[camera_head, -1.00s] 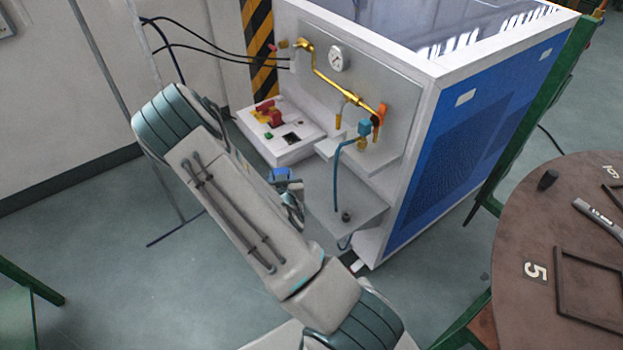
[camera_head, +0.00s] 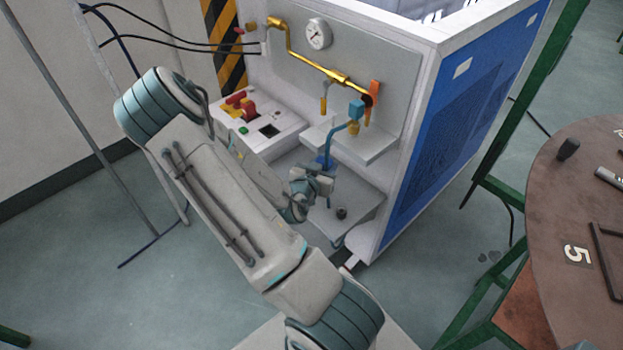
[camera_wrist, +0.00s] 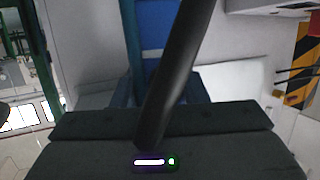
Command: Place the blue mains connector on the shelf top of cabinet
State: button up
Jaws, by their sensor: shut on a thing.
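The blue mains connector (camera_head: 321,163) is held upright at my gripper (camera_head: 318,174), partly hidden by it. In the wrist view the blue connector body (camera_wrist: 155,28) sits at my gripper (camera_wrist: 160,85), with a thick black bar or cable crossing in front of it. My gripper is shut on the connector. In the head view, it is in front of the cabinet (camera_head: 425,60), beside the blue hose and by the cabinet's small upper shelf (camera_head: 372,149). A lower grey shelf (camera_head: 358,208) lies below. I cannot tell whether the connector touches any surface.
A blue hose (camera_head: 344,127) hangs from the orange-handled valve (camera_head: 373,92) close to my gripper. A white control box (camera_head: 262,133) with red switches stands left. A small dark knob (camera_head: 341,213) is on the lower shelf. A round table (camera_head: 560,200) is at right.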

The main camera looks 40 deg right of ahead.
jog(key=shift+w+f+b, duration=0.3)
jog(key=shift+f+b, duration=0.25)
jog(key=shift+b, duration=1.75)
jog(key=b, duration=0.3)
jog(key=shift+d+f+b, duration=0.1)
jog(key=shift+f+b, duration=0.2)
jog(key=shift+f, duration=0.05)
jog(key=shift+w+d+f+b, duration=0.15)
jog(key=shift+w+d+f, duration=0.15)
jog(key=shift+w+f, duration=0.95)
jog(key=shift+w+d+f+b, duration=0.1)
jog(key=shift+w+d+f, duration=0.15)
jog(key=shift+w+f, duration=0.9)
jog(key=shift+w+d+f+b, duration=0.15)
jog(key=shift+w+d+f, duration=0.15)
jog(key=shift+w+f, duration=0.95)
jog(key=shift+s+f, duration=0.25)
jog(key=shift+f, duration=0.15)
jog(key=o, duration=1.1)
